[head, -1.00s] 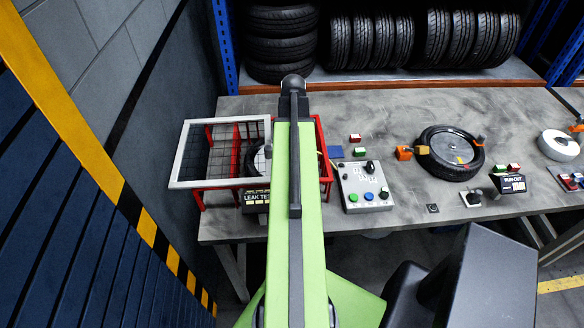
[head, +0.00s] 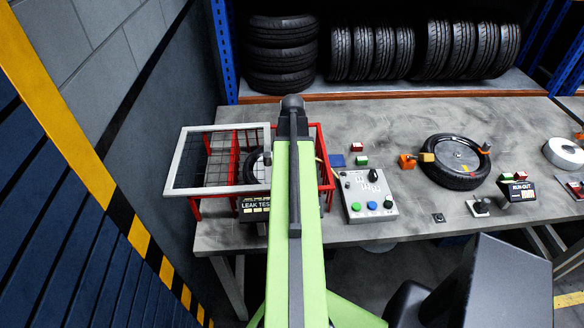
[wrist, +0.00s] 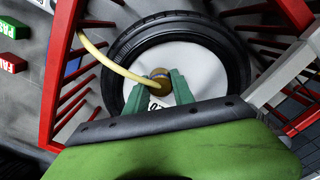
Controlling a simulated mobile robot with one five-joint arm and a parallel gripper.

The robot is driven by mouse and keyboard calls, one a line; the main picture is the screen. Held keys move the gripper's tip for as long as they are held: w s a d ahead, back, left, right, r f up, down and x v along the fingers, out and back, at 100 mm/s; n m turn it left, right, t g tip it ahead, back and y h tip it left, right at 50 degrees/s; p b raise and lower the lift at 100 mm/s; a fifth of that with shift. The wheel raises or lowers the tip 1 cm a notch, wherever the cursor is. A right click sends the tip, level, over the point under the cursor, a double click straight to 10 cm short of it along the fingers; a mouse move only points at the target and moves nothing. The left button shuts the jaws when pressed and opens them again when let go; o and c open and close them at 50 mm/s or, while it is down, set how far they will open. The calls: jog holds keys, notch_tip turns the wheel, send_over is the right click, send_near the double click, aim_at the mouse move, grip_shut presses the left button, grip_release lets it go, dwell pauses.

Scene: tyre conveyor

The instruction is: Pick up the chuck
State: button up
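The brass chuck (wrist: 160,81) is at the end of a pale yellow hose (wrist: 108,60) in the wrist view, over the pale disc of a tyre (wrist: 228,50). My gripper (wrist: 163,85) has its two teal fingers on either side of the chuck. The fingers stand apart with the chuck at their tips, and I cannot tell whether they press on it. A small white tag with dark marks shows between the fingers. In the head view my arm hides the chuck and gripper; part of the tyre (head: 252,168) shows beside it.
A red cage (head: 197,207) with a grey-framed mesh lid (head: 180,150) surrounds the tyre. Its red bars stand close on both sides of my gripper. A control box (head: 368,197) is right of the cage, and a second tyre (head: 457,184) lies farther right on the grey bench (head: 420,125).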

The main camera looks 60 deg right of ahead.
grip_shut()
